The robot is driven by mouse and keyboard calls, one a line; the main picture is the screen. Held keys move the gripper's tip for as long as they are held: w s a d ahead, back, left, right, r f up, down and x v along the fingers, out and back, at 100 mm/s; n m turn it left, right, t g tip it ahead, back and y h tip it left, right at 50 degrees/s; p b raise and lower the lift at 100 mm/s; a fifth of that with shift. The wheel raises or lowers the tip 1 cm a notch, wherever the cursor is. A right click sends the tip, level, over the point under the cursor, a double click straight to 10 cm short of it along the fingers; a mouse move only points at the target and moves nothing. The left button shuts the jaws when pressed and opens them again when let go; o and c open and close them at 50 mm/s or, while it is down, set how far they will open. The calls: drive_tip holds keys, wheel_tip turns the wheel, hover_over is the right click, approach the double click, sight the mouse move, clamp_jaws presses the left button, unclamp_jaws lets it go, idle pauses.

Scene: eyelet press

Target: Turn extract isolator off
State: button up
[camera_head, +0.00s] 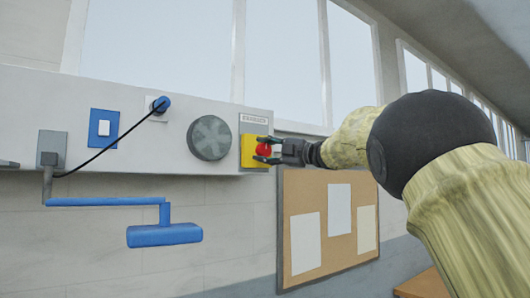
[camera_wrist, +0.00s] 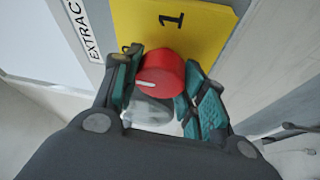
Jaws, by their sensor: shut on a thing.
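The extract isolator is a red rotary knob on a yellow plate (camera_head: 248,151), at the right end of the wall panel. In the wrist view the red knob (camera_wrist: 163,72) sits between my gripper's teal finger pads, with a short white mark on its face. The yellow plate (camera_wrist: 205,25) behind it bears a "1"; another mark near the left finger is partly hidden. A white label reading "EXTRAC…" (camera_wrist: 89,32) lies beside the plate. My gripper (camera_head: 267,150) reaches in from the right and is shut on the knob, a finger on either side.
Left of the isolator, the panel (camera_head: 30,92) carries a round grey disc (camera_head: 209,138), a plug with a black cable (camera_head: 161,104), a blue switch (camera_head: 104,128) and a blue swing arm (camera_head: 165,234). A corkboard (camera_head: 305,196) hangs below my forearm.

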drive_tip(key=shift+r+n, duration=0.1)
drive_tip(key=shift+n, duration=0.2)
drive_tip(key=o, duration=1)
drive_tip(key=v, duration=1.2)
drive_tip(key=shift+d, duration=0.1)
